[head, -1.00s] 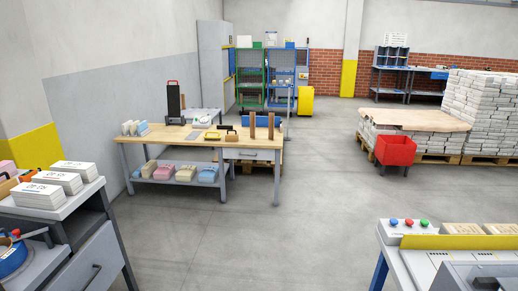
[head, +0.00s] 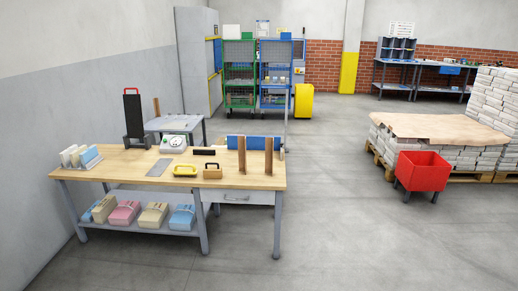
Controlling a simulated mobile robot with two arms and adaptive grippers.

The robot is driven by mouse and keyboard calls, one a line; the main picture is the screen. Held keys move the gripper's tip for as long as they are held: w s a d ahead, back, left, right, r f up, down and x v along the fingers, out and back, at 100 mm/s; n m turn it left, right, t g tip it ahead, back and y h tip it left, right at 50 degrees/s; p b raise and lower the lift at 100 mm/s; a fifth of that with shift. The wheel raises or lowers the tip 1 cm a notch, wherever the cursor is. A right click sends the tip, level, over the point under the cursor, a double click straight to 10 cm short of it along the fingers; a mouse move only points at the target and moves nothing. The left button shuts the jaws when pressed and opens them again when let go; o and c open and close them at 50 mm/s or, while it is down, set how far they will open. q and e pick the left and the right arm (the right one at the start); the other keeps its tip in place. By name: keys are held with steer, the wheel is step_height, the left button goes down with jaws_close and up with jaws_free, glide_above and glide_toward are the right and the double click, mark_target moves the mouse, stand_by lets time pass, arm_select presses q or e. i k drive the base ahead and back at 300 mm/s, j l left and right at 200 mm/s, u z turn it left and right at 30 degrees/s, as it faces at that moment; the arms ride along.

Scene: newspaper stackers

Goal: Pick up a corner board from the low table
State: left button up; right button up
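A wooden-topped workbench (head: 120,168) stands ahead at the left. Two upright brown boards, a left one (head: 241,157) and a right one (head: 268,157), show at its right end and look like corner boards. A smaller grey table (head: 172,124) stands behind the workbench, partly hidden by it. Another narrow brown upright piece (head: 157,107) shows at that table's left side; whether it rests on it I cannot tell. Neither of my grippers is in view.
A red cart (head: 424,172) stands at the right beside paper-covered stacks (head: 440,127). The floor between is clear.

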mark_target(270, 141)
steer(key=i+z, duration=0.15)
steer(key=i, duration=0.3)
steer(key=i+j+z, duration=0.2)
steer(key=i, duration=0.25)
steer(key=i+z, duration=0.15)
steer(key=i, duration=0.35)
